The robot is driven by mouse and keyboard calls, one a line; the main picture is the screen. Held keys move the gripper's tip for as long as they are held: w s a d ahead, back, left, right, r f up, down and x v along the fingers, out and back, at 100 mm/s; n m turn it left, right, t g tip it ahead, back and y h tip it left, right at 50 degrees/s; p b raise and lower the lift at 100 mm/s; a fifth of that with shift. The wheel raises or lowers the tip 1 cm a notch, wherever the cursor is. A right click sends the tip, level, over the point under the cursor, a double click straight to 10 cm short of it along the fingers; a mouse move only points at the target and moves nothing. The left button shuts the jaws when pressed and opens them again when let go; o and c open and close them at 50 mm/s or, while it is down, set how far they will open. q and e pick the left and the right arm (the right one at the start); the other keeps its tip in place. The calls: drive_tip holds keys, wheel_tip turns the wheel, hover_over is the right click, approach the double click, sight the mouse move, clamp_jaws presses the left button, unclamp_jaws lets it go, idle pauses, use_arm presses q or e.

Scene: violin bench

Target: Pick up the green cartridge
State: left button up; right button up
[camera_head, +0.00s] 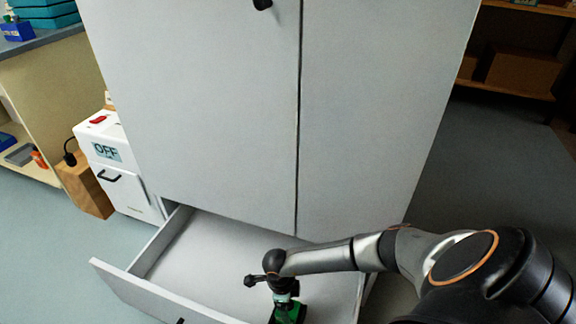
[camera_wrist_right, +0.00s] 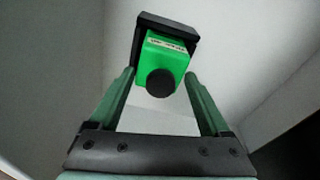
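The green cartridge (camera_wrist_right: 163,62) is a bright green block with a round black knob and a black plate at its far end. It has a small label. In the head view its green part (camera_head: 292,311) shows low in the open drawer (camera_head: 205,245), partly covered by my right gripper (camera_head: 285,298). In the right wrist view my right gripper (camera_wrist_right: 158,80) has its two dull green fingers apart. The cartridge shows between and beyond the fingertips, with the left finger clear of it; I cannot tell whether the right one touches it. My left gripper is not in view.
A tall grey cabinet (camera_head: 215,100) stands above the drawer. The drawer's front panel (camera_head: 150,292) and side walls surround my right gripper. A white machine reading OFF (camera_head: 118,165) stands to the left. Shelves with a brown box (camera_head: 522,72) are at the upper right.

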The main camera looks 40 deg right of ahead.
clamp_jaws()
idle(0.3)
drive_tip(key=shift+r, duration=0.1)
